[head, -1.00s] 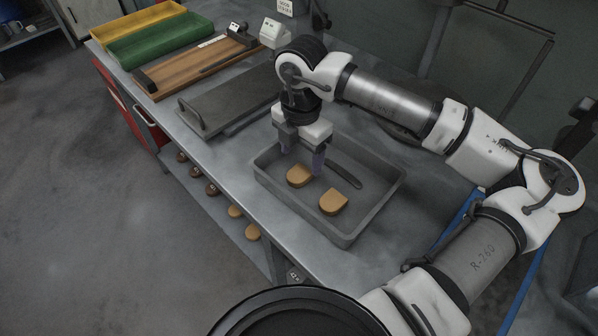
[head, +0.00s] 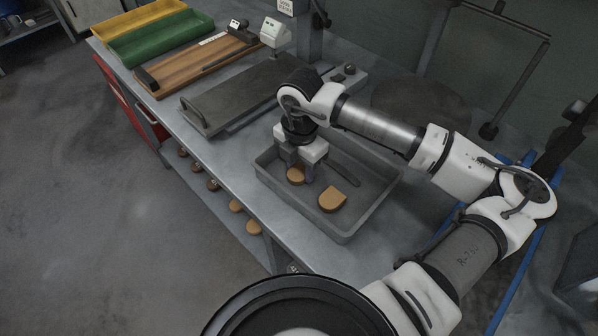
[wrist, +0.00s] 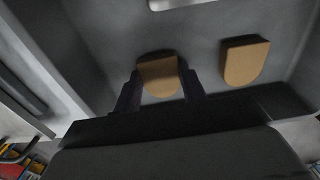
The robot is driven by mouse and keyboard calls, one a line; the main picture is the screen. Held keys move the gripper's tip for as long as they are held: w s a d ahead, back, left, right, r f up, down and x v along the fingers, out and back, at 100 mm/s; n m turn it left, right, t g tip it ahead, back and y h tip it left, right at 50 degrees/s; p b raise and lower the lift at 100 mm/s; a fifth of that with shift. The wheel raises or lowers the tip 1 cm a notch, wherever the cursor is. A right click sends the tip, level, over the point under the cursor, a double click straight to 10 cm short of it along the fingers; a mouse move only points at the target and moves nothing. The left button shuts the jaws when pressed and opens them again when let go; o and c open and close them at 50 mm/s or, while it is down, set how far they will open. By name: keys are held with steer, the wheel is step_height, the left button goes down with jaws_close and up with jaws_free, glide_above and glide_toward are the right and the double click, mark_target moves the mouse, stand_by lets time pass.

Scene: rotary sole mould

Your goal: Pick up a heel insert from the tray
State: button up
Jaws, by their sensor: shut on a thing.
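Two tan, rounded heel inserts lie in the grey tray (head: 344,236) on the bench. My gripper (head: 299,174) reaches down into the tray and is shut on the left heel insert (head: 295,175). In the wrist view this held heel insert (wrist: 159,77) sits between the two dark fingers of my gripper (wrist: 159,92). I cannot tell whether it is clear of the tray floor. The other heel insert (head: 332,200) lies flat and apart to the right, and also shows in the wrist view (wrist: 245,62).
A dark flat plate (head: 240,95), a wooden board (head: 195,62), a green bin (head: 155,38) and a yellow bin (head: 130,20) line the bench.

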steer(key=shift+c, duration=0.8)
